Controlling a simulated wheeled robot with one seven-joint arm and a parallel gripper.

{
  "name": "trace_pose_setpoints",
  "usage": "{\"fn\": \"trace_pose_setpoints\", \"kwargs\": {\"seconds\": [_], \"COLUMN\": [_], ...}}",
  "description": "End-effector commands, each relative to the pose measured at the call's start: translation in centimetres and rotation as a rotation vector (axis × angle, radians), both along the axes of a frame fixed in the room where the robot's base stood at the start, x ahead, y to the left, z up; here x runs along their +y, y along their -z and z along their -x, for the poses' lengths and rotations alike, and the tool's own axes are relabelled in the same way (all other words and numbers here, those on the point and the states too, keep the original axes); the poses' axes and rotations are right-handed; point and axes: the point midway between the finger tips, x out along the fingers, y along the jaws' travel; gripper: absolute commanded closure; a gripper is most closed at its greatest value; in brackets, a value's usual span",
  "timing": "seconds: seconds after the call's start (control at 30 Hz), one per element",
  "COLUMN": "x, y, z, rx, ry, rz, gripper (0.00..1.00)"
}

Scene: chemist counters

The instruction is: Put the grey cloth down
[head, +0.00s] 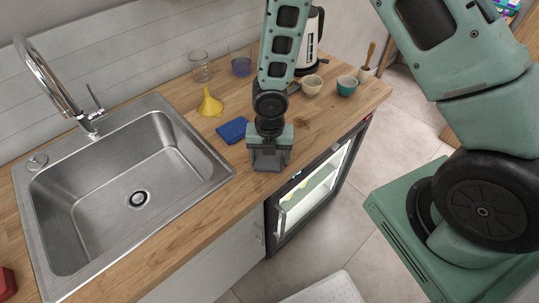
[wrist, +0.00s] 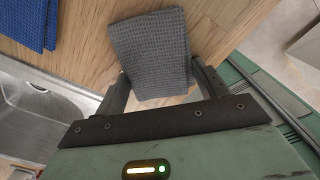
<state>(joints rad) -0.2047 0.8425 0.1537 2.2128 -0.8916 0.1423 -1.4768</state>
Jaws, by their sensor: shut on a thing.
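A grey waffle-weave cloth (wrist: 152,55) is between the two fingers of my gripper (wrist: 158,92) in the wrist view, over the wooden counter. In the head view my gripper (head: 270,158) points down at the counter's front part, right of the sink. The cloth is hard to tell from the grey fingers there. I cannot tell whether the cloth touches the wood.
A blue cloth (head: 232,130) lies just left of my gripper, with a yellow funnel (head: 210,104) behind it. Cups (head: 346,86), glasses (head: 201,68) and a kettle (head: 312,38) stand farther back. The sink (head: 130,190) is at left. Bare counter (head: 320,112) lies to the right.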

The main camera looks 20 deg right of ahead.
Motion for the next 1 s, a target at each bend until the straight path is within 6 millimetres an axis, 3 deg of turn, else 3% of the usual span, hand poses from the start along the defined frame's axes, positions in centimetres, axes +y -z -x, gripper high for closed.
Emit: {"fn": "trace_pose_setpoints", "kwargs": {"seconds": [0.37, 0.4, 0.47, 0.5, 1.0], "x": [0.0, 0.0, 0.0, -0.1, -0.5], "y": [1.1, 1.1, 1.1, 1.2, 1.4], "z": [0.0, 0.0, 0.1, 0.1, 0.3], "rx": [0.001, 0.002, 0.003, 0.004, 0.009], "ry": [0.000, 0.000, 0.000, 0.000, 0.001], "rz": [0.000, -0.001, 0.000, 0.000, 0.008], "gripper": [0.53, 0.25, 0.08, 0.06, 0.06]}}
